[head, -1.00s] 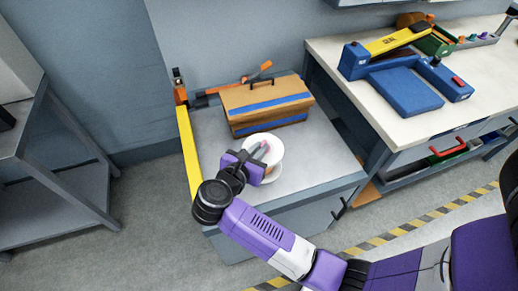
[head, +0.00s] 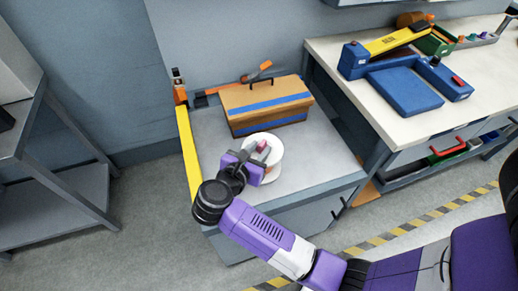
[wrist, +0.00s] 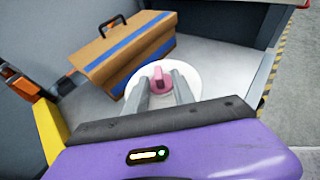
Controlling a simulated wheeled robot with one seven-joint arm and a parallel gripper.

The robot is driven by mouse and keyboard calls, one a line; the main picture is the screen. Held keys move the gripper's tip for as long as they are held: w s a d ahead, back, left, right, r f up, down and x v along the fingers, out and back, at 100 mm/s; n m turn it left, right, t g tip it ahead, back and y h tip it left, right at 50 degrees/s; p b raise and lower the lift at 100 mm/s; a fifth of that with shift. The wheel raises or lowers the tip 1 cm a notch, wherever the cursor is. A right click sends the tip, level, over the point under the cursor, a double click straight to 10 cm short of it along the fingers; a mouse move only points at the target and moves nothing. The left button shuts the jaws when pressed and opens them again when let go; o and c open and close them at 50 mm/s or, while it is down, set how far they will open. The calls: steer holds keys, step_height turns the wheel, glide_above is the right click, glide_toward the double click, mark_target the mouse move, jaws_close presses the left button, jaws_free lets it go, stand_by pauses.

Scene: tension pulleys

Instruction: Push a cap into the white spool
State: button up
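The white spool (head: 274,142) stands on the grey cabinet top, with its round white face up. It also shows in the wrist view (wrist: 191,73). A pink cap (wrist: 163,80) with a raised grip is at the middle of the spool's face; it shows small and reddish in the head view (head: 262,146). How deep the cap sits is hard to tell. My gripper (wrist: 161,86) is over the spool, its two grey fingers on either side of the cap with gaps visible. The fingers look open, and they hide part of the spool's face.
A brown toolbox with blue stripes (head: 266,100) stands just behind the spool. A yellow bar (head: 188,150) runs along the cabinet's left edge. The grey cabinet top (head: 315,165) is clear to the right. A workbench (head: 405,125) with a blue device stands further right.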

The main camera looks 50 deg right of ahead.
steer(key=v, duration=0.7)
steer(key=shift+a+b, duration=0.4)
steer(key=shift+b, duration=0.05)
steer(key=shift+s+r, duration=0.1)
steer(key=shift+r, duration=0.05)
